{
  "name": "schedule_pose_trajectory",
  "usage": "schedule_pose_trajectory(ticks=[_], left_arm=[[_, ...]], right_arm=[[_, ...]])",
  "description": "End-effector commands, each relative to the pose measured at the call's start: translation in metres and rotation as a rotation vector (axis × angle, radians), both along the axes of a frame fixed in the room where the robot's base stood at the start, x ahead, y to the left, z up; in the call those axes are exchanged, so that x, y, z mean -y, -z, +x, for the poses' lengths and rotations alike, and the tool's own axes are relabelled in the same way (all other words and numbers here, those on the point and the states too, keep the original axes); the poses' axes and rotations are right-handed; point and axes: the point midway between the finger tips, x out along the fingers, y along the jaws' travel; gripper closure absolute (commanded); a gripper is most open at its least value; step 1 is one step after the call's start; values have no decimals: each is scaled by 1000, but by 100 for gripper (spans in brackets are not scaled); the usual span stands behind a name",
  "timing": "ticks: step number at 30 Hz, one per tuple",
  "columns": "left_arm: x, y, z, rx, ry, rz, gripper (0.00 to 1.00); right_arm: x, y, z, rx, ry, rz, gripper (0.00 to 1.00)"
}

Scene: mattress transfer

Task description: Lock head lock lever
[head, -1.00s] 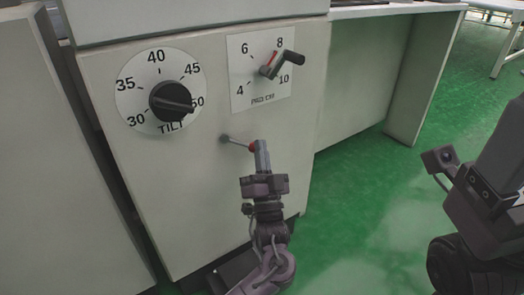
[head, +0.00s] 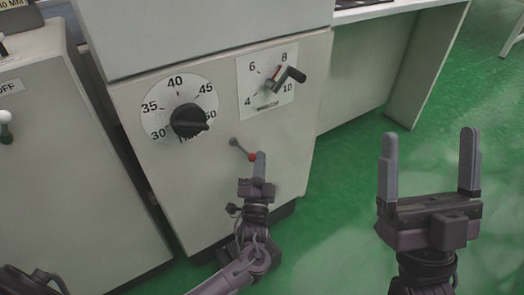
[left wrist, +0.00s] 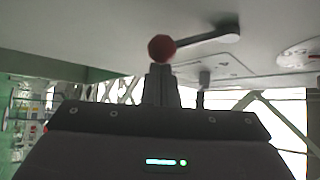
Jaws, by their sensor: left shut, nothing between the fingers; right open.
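The lever (head: 240,148) is a short grey rod with a red ball knob (head: 252,157). It slants down and to the right from its pivot on the pale cabinet front. My left gripper (head: 259,160) is shut and empty, with its fingertips right at the red ball. In the left wrist view the red ball (left wrist: 162,48) sits just above the closed fingertips (left wrist: 158,70), at or very near contact, and the grey lever arm (left wrist: 210,38) runs right from it. My right gripper (head: 430,160) is open and empty, upright over the green floor, away from the cabinet.
Another grey cabinet (head: 70,190) stands at left. Green floor (head: 340,230) is open at right.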

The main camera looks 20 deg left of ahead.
Motion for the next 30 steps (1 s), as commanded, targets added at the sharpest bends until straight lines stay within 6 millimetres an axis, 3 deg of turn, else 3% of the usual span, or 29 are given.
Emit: schedule_pose_trajectory(ticks=[3, 9, 25, 30], left_arm=[[-1, -2, -1, -20, -1, 16, 100], [-2, 2, -2, -38, 0, 30, 100], [-2, 1, -2, -39, 1, 31, 100], [-3, -4, 2, -39, 1, 31, 100]], right_arm=[[-9, 23, 20, -160, 0, -62, 14], [-17, 53, 36, -315, -2, -124, 14], [-18, 59, 39, -347, -3, -137, 14], [-24, 85, 47, -465, -5, -185, 14]])
